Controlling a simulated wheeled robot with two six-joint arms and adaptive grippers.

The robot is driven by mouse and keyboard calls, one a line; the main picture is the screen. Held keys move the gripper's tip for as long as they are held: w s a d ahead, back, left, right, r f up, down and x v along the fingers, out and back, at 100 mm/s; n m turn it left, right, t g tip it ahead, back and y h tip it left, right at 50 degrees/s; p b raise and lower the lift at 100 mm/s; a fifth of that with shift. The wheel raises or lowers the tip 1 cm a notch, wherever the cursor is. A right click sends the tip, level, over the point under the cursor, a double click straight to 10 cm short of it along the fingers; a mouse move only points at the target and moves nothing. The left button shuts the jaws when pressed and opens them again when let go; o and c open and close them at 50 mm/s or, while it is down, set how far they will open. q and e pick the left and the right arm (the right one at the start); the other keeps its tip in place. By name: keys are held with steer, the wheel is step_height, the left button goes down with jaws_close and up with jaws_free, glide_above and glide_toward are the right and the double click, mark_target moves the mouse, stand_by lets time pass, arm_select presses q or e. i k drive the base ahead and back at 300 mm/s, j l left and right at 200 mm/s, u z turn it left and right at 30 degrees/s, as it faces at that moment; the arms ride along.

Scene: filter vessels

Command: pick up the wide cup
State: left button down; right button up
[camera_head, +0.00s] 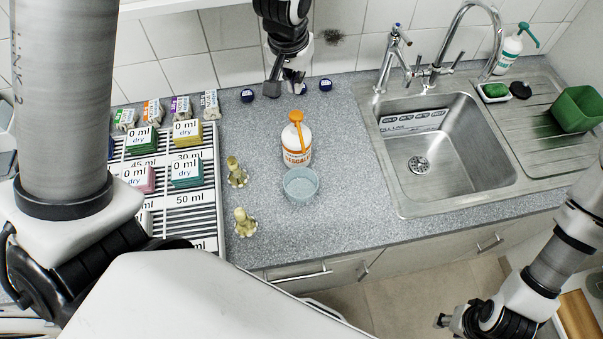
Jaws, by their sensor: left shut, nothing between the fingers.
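A wide, round, pale grey-blue cup (300,186) stands upright on the speckled grey counter, in front of a white bottle with an orange top (296,145). It looks empty from above. My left gripper (286,88) hangs at the back of the counter, above and behind the bottle, well apart from the cup. It is shut and holds nothing. My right gripper (442,320) is low at the bottom right, beyond the counter's front edge. Its fingers are too small and turned away to tell whether they are open.
A slatted rack (210,205) with labelled coloured blocks stands at the left. Two small yellowish objects (244,222) stand between rack and cup. Dark blue caps (326,85) lie near my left gripper. A sink (440,165) is at the right. The counter right of the cup is clear.

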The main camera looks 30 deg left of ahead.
mark_target(296, 171)
steer(key=k, duration=1)
